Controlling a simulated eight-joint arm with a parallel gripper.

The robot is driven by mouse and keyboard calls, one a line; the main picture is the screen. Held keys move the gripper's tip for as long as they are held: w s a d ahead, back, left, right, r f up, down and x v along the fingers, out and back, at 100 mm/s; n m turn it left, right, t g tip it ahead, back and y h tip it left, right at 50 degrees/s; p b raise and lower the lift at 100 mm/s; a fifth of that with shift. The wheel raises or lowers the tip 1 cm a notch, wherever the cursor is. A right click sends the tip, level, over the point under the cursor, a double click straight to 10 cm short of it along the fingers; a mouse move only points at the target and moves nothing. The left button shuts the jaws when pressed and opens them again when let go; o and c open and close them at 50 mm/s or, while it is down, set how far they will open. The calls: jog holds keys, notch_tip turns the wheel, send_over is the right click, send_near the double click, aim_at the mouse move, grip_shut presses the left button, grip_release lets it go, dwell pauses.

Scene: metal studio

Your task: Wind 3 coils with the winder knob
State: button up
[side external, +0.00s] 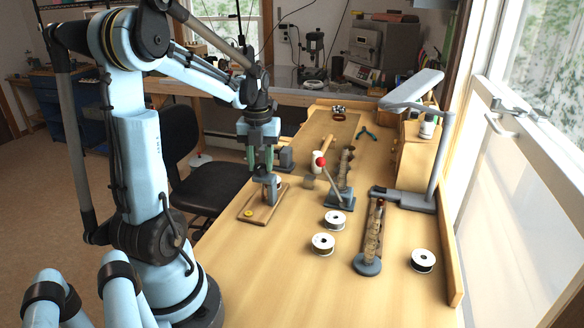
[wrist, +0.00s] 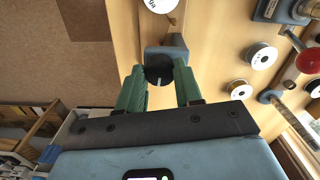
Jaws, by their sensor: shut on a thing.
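The winder (side external: 271,189), a small grey-blue block, stands on a wooden board (side external: 262,205) at the bench's left edge. In the wrist view its blue-grey body (wrist: 174,44) lies just beyond my fingers. The dark round winder knob (wrist: 158,70), with a pale mark on its face, sits between my green fingertips. My gripper (side external: 266,168) reaches down to the winder and is shut on the knob; it also shows in the wrist view (wrist: 160,82). In the side view the fingers hide the knob. No wound coils can be made out.
White-rimmed spools (side external: 323,243) (side external: 334,221) (side external: 423,260) lie on the bench. A black chair (side external: 188,150) is behind my arm. The front of the bench is clear.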

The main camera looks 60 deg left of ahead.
aim_at(261, 166)
dwell(0.3)
jog(key=o, duration=1)
jog(key=shift+o, duration=0.2)
notch_tip(261, 166, up, 12)
